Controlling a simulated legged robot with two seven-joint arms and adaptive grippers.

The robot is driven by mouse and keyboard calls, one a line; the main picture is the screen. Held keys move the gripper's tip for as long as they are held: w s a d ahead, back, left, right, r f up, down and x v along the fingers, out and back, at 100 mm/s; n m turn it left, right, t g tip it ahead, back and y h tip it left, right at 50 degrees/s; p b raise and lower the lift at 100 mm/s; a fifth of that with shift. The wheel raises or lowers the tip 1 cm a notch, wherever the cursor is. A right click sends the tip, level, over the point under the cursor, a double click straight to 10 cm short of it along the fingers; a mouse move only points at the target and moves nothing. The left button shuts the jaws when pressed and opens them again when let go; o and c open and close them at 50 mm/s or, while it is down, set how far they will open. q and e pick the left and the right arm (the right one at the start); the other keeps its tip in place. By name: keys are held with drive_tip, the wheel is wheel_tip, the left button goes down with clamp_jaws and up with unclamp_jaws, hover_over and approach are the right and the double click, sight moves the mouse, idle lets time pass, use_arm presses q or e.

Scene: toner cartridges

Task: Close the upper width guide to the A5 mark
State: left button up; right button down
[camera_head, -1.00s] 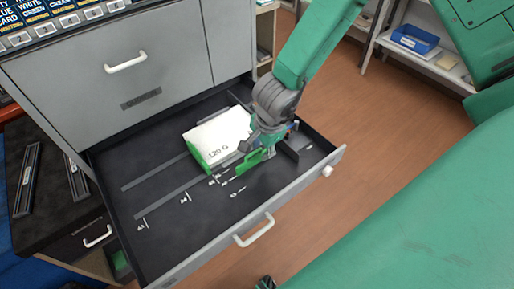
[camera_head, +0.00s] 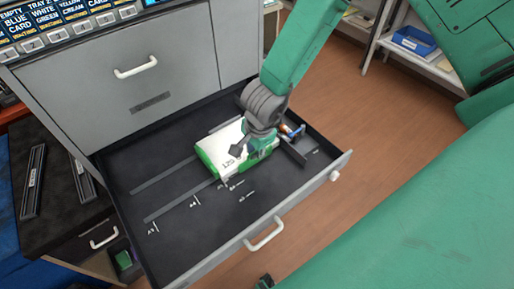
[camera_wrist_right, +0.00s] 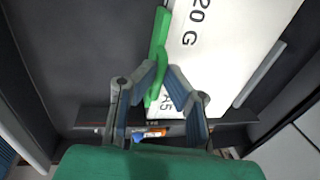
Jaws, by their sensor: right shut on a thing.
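The open grey drawer (camera_head: 300,203) holds a white paper ream (camera_head: 222,138) with green ends, marked "120 G". In the wrist view the ream (camera_wrist_right: 228,50) fills the upper right. A green upright guide (camera_wrist_right: 158,55) runs along its long side, close against it. My right gripper (camera_head: 260,146) reaches down into the drawer and hides most of the guide in the head view. In the wrist view its fingers (camera_wrist_right: 160,88) are shut on the guide. White size marks (camera_head: 194,204) lie on the dark drawer floor. The mark at the guide is hidden. My left gripper is not clearly seen.
A dark stop plate (camera_head: 293,151) and a small blue and orange item (camera_head: 292,130) stand right of the ream. The drawer's front handle (camera_head: 264,234) is at its near edge. The left part of the drawer floor (camera_head: 150,170) is clear.

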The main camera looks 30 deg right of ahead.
drive_tip(key=shift+w+a+r, duration=0.25)
drive_tip(key=shift+w+r, duration=0.1)
drive_tip(key=shift+w, duration=0.2)
drive_tip(key=c, duration=1.7)
unclamp_jaws()
drive_tip(key=shift+s+r, duration=0.1)
drive_tip(key=shift+s, duration=0.35)
use_arm(q)
drive_tip(key=shift+s+a, duration=0.25)
drive_tip(key=shift+a, duration=0.05)
use_arm(e)
drive_tip(key=shift+r, duration=0.3)
drive_tip(key=r, duration=0.3)
drive_tip(key=s+r, duration=0.1)
drive_tip(key=r, duration=0.3)
drive_tip(key=s+r, duration=0.1)
drive_tip(key=r, duration=0.3)
drive_tip(key=shift+s+d, duration=0.15)
drive_tip(key=shift+s, duration=0.1)
